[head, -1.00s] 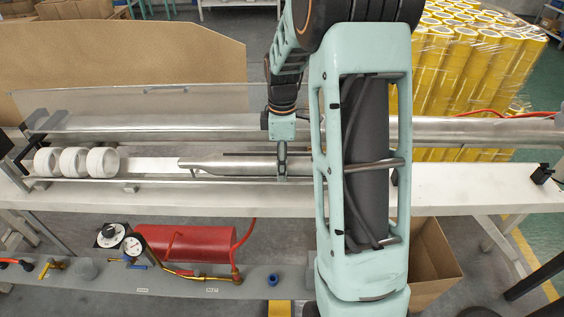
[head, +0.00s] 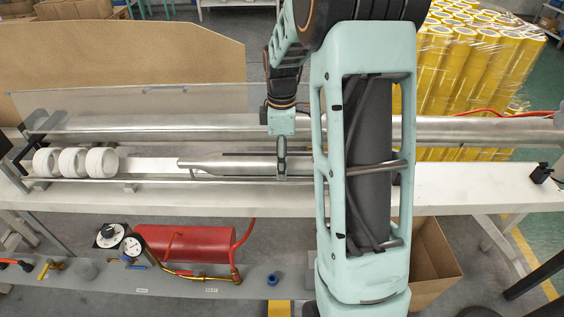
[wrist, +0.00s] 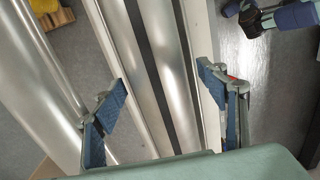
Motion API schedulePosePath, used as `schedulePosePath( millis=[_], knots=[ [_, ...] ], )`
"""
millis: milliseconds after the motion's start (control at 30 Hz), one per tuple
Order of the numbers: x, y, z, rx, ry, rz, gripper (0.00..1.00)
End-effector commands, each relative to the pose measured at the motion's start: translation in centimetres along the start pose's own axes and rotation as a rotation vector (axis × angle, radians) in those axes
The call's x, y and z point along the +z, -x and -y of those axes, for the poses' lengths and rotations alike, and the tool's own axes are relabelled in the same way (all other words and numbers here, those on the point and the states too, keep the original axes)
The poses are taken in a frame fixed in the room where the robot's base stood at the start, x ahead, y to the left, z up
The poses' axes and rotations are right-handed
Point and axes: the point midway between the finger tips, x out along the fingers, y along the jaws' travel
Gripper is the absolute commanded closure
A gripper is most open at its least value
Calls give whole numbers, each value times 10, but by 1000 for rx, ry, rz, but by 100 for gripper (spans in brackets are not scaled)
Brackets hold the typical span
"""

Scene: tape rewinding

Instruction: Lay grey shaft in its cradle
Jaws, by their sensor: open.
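The grey shaft (head: 225,165) is a long metal bar with dark slots. It lies level along the white bench, its stepped left end free and its right part hidden behind my arm. My gripper (head: 282,165) is over the shaft's middle in the head view. In the wrist view my gripper (wrist: 165,95) is open, one blue-padded finger on each side of the shaft (wrist: 165,50), with visible gaps to it. I cannot clearly make out the cradle's supports or whether the shaft rests fully in them.
Several white rings (head: 73,161) sit at the left on the bench (head: 470,190). A large silver roller (head: 470,130) runs behind the shaft, with a clear panel (head: 150,100) above it. A thin rail (head: 100,180) runs in front. A red tank (head: 185,243) is below.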

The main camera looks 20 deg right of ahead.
Motion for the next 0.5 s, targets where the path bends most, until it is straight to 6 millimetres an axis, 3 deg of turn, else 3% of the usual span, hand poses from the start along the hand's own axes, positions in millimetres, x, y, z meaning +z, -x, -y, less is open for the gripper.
schedulePosePath(
  millis=[300, 500],
  knots=[
    [0, 70, -2, 9, -2, -1, 32],
    [1, 98, -1, 6, -2, 0, 32]
  ],
)
